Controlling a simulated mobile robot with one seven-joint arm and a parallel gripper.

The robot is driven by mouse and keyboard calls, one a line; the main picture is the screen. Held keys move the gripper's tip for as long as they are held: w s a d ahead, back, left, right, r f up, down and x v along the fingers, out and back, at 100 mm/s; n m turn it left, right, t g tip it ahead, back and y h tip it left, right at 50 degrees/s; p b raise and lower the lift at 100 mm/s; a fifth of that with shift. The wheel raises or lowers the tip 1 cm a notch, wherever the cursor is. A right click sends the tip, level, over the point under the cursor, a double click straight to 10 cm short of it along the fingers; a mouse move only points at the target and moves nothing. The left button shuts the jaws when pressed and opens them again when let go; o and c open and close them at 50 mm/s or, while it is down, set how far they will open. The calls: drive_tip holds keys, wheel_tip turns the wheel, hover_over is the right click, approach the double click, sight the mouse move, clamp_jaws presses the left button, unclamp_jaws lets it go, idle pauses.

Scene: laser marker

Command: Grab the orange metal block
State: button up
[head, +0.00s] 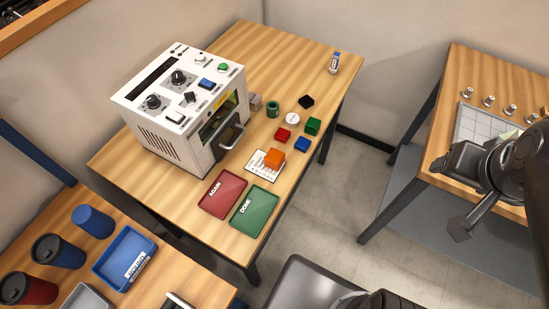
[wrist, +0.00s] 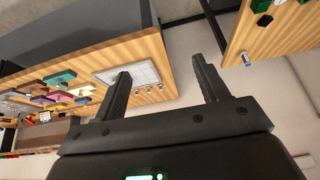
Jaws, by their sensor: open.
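The orange metal block (head: 274,157) sits on a white printed card (head: 258,172) on the wooden table, in front of the white laser machine in the head view. My gripper (head: 459,226) is at the right of the head view, beside the right-hand table and well apart from the block. In the wrist view my gripper (wrist: 162,85) is open, with nothing between its two fingers. The orange block is not visible in the wrist view.
The white laser machine (head: 181,108) stands left of the block. A red tray (head: 222,194) and a green tray (head: 253,213) lie in front. Red (head: 283,134), green (head: 313,126) and blue (head: 302,144) blocks sit close behind it. Open floor (head: 345,205) separates the tables.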

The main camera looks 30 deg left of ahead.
drive_tip(key=w+a+f+g, duration=0.2)
drive_tip(key=w+a, duration=0.4)
drive_tip(key=a, duration=0.3)
drive_tip(key=g, duration=0.3)
hover_over(275, 156)
wheel_tip(275, 156, down, 16)
drive_tip(key=r, duration=0.1)
drive_tip(key=f, duration=0.5)
drive_tip(key=shift+s+a+f, duration=0.1)
drive_tip(key=shift+s+a, duration=0.05)
drive_tip(key=shift+a, duration=0.15)
drive_tip(key=shift+w+d+f, duration=0.1)
drive_tip(key=shift+f, duration=1.45)
drive_tip(key=shift+w+d+f, duration=0.1)
drive_tip(key=shift+f, duration=1.45)
drive_tip(key=c, duration=1.2)
